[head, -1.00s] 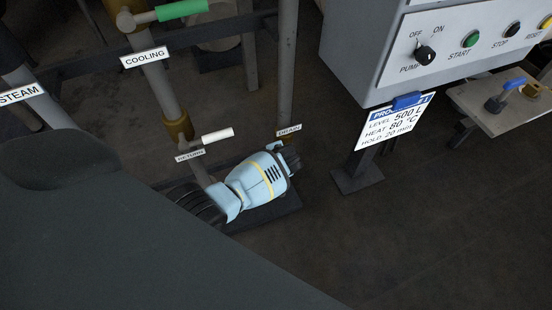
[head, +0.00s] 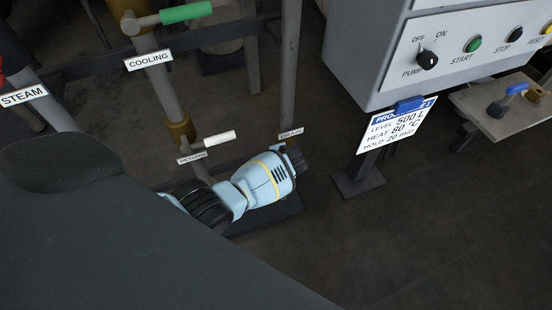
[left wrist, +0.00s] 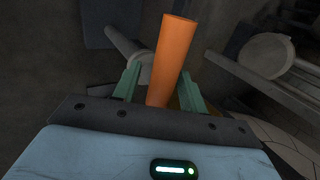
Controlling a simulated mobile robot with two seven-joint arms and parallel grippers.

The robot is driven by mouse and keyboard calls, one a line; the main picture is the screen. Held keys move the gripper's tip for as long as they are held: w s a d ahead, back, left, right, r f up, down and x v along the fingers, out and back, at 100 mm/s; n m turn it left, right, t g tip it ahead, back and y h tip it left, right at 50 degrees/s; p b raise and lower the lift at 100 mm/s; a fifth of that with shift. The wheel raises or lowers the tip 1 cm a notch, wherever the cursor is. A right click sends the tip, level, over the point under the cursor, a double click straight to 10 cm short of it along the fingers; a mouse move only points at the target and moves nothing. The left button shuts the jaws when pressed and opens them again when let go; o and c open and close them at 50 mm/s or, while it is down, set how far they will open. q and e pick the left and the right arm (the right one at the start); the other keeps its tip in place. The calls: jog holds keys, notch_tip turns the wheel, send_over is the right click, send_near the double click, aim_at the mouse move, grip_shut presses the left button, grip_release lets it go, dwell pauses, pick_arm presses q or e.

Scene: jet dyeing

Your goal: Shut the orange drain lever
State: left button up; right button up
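The orange drain lever (left wrist: 173,58) fills the upper middle of the left wrist view as a smooth round bar. My left gripper (left wrist: 160,71) has its two green fingers on either side of the lever's lower part. A gap shows between the left finger and the lever; the right finger looks close to it, contact unclear. In the head view, my light-blue left wrist (head: 265,182) lies just below the DRAIN label (head: 290,134) and hides the lever and the fingers. My right gripper is not in view.
The RETURN valve's white handle (head: 219,139) is close above my left wrist. The COOLING valve's green handle (head: 187,13) is higher up. Vertical pipes (head: 290,70) stand behind. The grey control panel (head: 350,60) is at right; floor (head: 430,230) below it is clear.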

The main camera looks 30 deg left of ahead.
pick_arm(q)
jog(key=shift+d+r, duration=0.15)
jog(key=shift+r, duration=0.1)
jog(key=p+v, duration=0.4)
jog(key=v, duration=0.3)
jog(key=shift+s+p, duration=0.15)
jog(key=shift+p, duration=0.15)
jog(key=shift+r, duration=0.1)
